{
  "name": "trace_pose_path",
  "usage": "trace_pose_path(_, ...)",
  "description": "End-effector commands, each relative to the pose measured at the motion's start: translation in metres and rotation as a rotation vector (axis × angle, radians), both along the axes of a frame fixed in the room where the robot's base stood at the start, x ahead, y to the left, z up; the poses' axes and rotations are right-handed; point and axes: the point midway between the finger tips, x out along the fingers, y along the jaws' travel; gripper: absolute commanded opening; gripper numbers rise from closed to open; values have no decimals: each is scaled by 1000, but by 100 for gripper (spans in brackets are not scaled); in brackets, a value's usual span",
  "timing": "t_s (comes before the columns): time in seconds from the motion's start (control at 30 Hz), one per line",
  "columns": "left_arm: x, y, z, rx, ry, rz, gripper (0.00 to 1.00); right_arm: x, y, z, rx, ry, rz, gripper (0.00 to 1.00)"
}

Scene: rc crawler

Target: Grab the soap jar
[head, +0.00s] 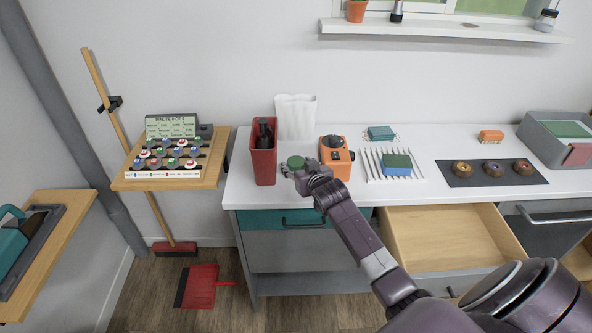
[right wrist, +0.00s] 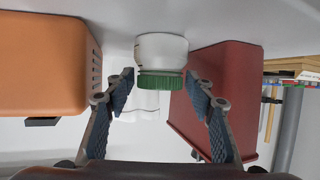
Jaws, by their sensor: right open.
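The soap jar (right wrist: 161,50) is white with a ribbed green lid; I take it to be the jar the task names. In the head view its green lid (head: 295,161) shows on the white counter, between the red bin and the orange device. My right gripper (head: 293,170) is at the jar, its arm reaching in from the lower right. In the right wrist view the right gripper (right wrist: 160,82) is open, with one finger on each side of the jar's lid and gaps between. My left gripper is not in view.
A red bin (head: 263,160) stands close left of the jar, and an orange device (head: 337,160) close right. A white rack (head: 372,165) with a sponge lies farther right. An open drawer (head: 450,232) juts out below the counter.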

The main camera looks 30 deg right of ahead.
Motion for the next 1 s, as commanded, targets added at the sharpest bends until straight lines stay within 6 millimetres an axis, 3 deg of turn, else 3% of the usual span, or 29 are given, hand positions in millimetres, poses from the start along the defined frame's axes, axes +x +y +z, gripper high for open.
trace_pose_path(0.2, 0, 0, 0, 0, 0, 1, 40, 0, 0, 0, -1, 0, 0, 49)
trace_pose_path(0.53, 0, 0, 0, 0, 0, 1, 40, 0, 0, 0, -1, 0, 0, 13)
trace_pose_path(0.83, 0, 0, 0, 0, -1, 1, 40, 0, 0, 3, -1, -2, 0, 12)
trace_pose_path(1.0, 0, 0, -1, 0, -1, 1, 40, 1, 0, 17, -1, -5, 0, 12)
